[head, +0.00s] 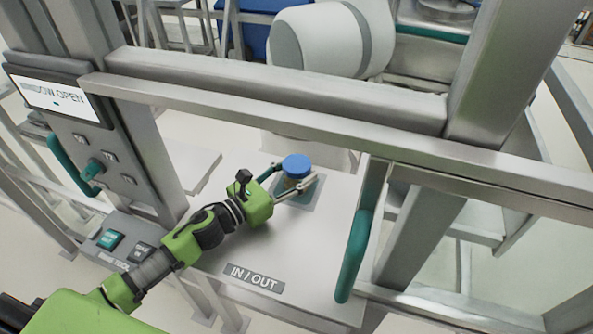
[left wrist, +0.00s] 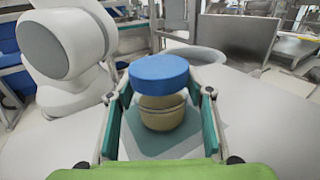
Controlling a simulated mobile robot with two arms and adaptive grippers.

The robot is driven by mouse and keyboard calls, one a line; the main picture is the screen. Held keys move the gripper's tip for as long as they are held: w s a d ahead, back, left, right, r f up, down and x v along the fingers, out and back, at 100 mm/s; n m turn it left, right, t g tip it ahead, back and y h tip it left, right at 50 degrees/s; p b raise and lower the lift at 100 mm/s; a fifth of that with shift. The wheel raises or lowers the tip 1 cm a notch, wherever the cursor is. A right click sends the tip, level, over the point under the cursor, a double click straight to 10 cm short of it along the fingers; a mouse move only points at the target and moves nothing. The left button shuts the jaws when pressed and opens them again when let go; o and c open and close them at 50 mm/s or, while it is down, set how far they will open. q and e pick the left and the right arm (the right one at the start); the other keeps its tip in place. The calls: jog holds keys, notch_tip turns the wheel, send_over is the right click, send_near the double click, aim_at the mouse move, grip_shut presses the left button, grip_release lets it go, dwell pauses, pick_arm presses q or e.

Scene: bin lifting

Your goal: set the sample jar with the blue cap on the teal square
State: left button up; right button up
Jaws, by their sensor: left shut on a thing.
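The sample jar with the blue cap (head: 296,166) stands upright at the teal square (head: 308,199) on the shelf of the window station. In the left wrist view the jar (left wrist: 160,98) has a blue cap over a tan body, and the teal square (left wrist: 180,146) shows beneath and around it. I cannot tell whether its base touches the square. My left gripper (head: 290,189) is shut on the jar, with one finger on each side of it; its fingers also show in the left wrist view (left wrist: 162,110). My right gripper is not in view.
The metal shelf (head: 225,262) carries an IN / OUT label. A frame bar (head: 280,118) crosses above the jar. A window panel with a teal handle (head: 353,255) stands to the right. A control panel reads WINDOW OPEN (head: 52,98). A white rounded machine (head: 320,40) is behind.

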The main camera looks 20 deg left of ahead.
pick_arm(q)
jog(key=shift+r, duration=0.1)
jog(key=o, duration=1.8)
jog(key=b+v, duration=0.2)
jog(key=v, duration=0.3)
jog(key=b+v, duration=0.2)
jog(key=v, duration=0.3)
jog(key=shift+s+a+f, duration=0.15)
jog(key=shift+s+f, duration=0.1)
jog(key=shift+s+a+r, duration=0.2)
jog(key=shift+s+a, duration=0.2)
jog(key=shift+s, duration=0.2)
jog(key=shift+f, duration=0.1)
